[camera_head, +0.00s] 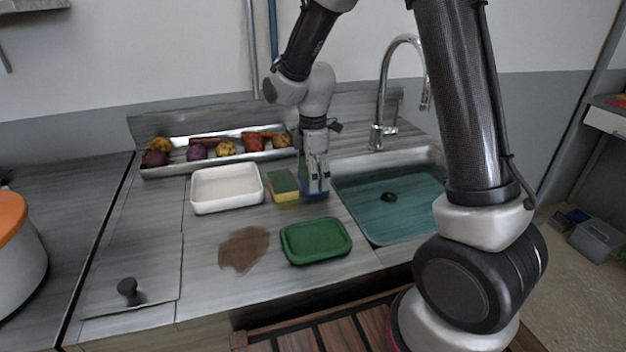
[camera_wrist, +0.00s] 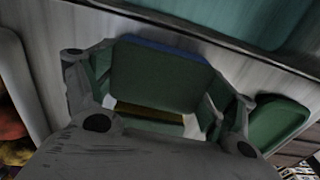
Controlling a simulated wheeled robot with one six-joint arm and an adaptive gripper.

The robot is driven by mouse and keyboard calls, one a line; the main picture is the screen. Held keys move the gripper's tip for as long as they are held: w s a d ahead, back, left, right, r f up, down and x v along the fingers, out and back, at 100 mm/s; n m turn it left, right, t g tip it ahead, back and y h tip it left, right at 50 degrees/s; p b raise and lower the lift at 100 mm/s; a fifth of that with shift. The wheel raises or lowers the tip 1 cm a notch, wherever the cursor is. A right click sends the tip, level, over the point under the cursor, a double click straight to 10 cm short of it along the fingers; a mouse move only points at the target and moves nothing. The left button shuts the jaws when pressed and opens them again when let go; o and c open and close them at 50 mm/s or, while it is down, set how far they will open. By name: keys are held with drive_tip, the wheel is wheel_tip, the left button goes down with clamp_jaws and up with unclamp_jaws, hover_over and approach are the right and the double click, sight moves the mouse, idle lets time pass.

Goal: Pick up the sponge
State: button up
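A sponge with a green face and a blue layer (camera_head: 318,194) stands on the counter beside the sink, under my gripper (camera_head: 315,178). In the wrist view its green face (camera_wrist: 160,75) with a blue far edge fills the space between the fingers of my gripper (camera_wrist: 158,88). The fingers flank it closely on both sides; whether they press on it is not clear. A second sponge, yellow and green (camera_head: 283,185), stands just left of it; its yellow edge (camera_wrist: 150,113) shows below the green face in the wrist view.
A white tray (camera_head: 227,207) stands left of the sponges. A green tray (camera_head: 316,259) and a brown stain (camera_head: 244,249) lie in front. The sink (camera_head: 385,237) with a tall faucet (camera_head: 379,130) is to the right. A metal tray of vegetables (camera_head: 160,171) is at the back.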

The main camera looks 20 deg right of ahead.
wheel_tip(320, 180, up, 10)
drive_tip(key=shift+o, duration=0.7)
drive_tip(key=c, duration=0.4)
idle(1.1)
